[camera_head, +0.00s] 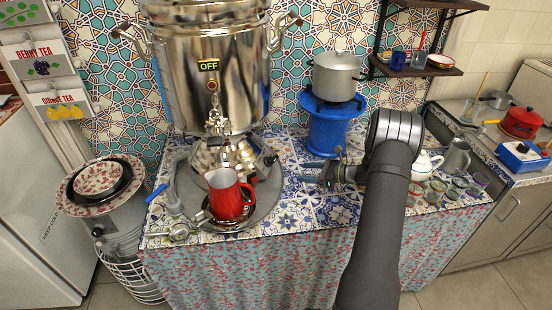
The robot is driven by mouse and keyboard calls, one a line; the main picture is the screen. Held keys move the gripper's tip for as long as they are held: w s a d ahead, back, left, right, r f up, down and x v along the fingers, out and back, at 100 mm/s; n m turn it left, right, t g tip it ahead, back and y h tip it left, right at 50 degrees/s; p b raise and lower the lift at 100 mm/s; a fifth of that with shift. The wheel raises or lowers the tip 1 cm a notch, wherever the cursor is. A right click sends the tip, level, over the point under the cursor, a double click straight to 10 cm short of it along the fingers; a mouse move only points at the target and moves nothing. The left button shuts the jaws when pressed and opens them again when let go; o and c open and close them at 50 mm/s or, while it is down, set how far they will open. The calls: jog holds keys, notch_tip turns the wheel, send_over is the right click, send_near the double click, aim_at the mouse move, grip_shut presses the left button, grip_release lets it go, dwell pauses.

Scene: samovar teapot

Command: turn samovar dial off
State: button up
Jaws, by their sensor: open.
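The samovar (212,45) is a large shiny metal urn standing on a round tray on the tiled table. A small sign on its front reads "OFF" (209,66). Just below it is a small round red-centred dial (212,86); its exact setting is too small to tell. The spigot (215,122) is lower on the front. A red pitcher (226,195) stands below the spigot. My gripper (312,176) is open and apparently empty over the table, right of the samovar and lower than the dial, pointing left.
A grey pot (336,77) sits on a blue stove (328,129) behind my gripper. A white teapot (425,164) and several small glasses stand at the right. Patterned bowls (72,190) are at the left. The tiled table between samovar and gripper looks mostly clear.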

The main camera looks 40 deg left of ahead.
aim_at(276, 158)
jog(key=d+y, duration=0.1)
jog(key=w+d+r+m+y, duration=0.1)
jog(key=d+y, duration=0.1)
jog(key=d, duration=0.1)
jog(key=shift+w+r+m, duration=0.25)
jog(key=shift+r+m, duration=0.05)
jog(key=x, duration=1.7)
jog(key=shift+a, duration=0.2)
jog(key=c, duration=1)
jog(key=shift+n+g+h, duration=0.3)
jog(key=shift+n+g, duration=0.7)
jog(key=shift+n, duration=0.5)
jog(key=o, duration=1)
